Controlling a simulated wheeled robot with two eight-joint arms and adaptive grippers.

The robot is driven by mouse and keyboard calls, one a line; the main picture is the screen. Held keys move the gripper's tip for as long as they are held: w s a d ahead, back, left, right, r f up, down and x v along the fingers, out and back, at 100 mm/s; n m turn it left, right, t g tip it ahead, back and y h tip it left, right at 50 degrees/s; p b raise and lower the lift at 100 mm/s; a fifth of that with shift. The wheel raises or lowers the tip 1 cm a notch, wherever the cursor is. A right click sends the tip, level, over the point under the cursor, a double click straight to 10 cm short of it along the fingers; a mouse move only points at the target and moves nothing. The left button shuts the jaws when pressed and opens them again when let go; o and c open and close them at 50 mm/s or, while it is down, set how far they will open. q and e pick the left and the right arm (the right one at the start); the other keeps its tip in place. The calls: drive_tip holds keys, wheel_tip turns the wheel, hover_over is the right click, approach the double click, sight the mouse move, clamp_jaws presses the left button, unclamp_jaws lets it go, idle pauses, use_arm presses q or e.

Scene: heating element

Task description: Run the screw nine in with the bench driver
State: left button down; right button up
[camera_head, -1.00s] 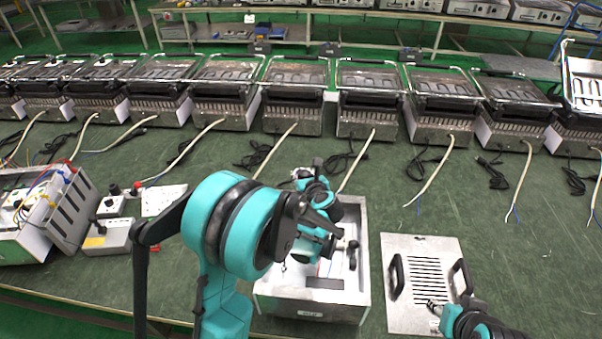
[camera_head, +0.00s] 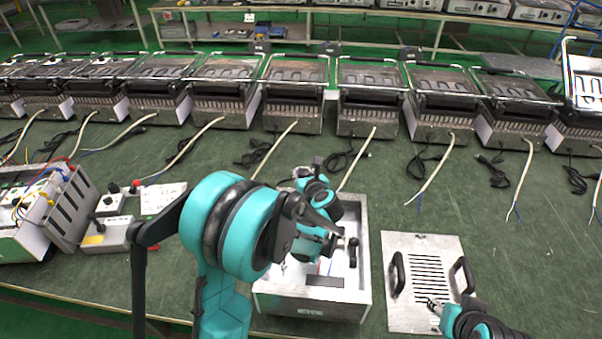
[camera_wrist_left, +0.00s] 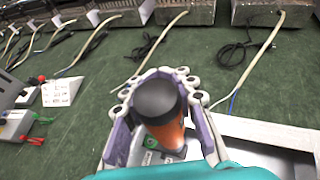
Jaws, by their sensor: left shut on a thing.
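The bench driver (camera_wrist_left: 165,125) has a black cap and an orange body in the left wrist view. My left gripper (camera_wrist_left: 166,85) is shut around it. In the head view my left gripper (camera_head: 301,174) is at the back left corner of the open metal housing (camera_head: 312,309), mostly hidden by my own arm. The driver's tip and screw nine cannot be made out. My right gripper (camera_head: 437,306) is over the lower part of the slotted metal panel (camera_head: 420,247); its finger opening is too small to judge.
The panel has two black handles and lies flat, right of the housing. A grey control box (camera_head: 105,236) and a wired unit (camera_head: 52,212) stand at the left. Several grills with loose cables line the back. Green bench is clear between the cables and the panel.

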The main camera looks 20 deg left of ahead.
use_arm(q)
drive_tip(key=shift+f+b, duration=0.75)
idle(1.4)
drive_tip(key=shift+r+p, duration=1.85)
drive_tip(key=shift+r, duration=0.65)
